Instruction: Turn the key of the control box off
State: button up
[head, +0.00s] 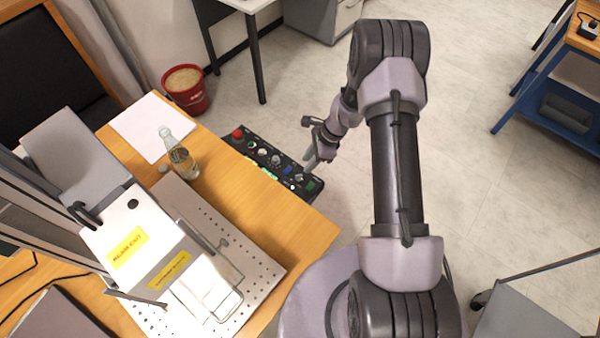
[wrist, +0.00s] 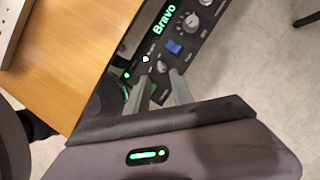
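The black control box (head: 262,160) runs along the table's edge in the head view, with a red button at its far end and several knobs and lit parts. My gripper (head: 313,160) is over its near right end. In the wrist view the box's panel (wrist: 190,62) shows the green word Bravo, a blue switch (wrist: 174,47) and several round knobs. My gripper (wrist: 160,82) is open there, its two grey fingers apart. A small pale knob or key (wrist: 162,66) shows just beyond and between the fingertips. I cannot tell whether it is the key, or whether the fingers touch it.
The wooden table (head: 262,205) holds a bottle (head: 181,158), white paper (head: 150,127), a perforated metal plate (head: 255,270) and the marking machine with yellow labels (head: 127,248). A red bucket (head: 187,92) stands on the floor behind. The floor right of the box is clear.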

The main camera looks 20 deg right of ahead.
aim_at(299, 176)
jog(key=b+x, duration=0.2)
jog(key=x, duration=0.5)
jog(key=shift+a+f, duration=0.15)
jog(key=shift+f, duration=0.1)
grip_shut()
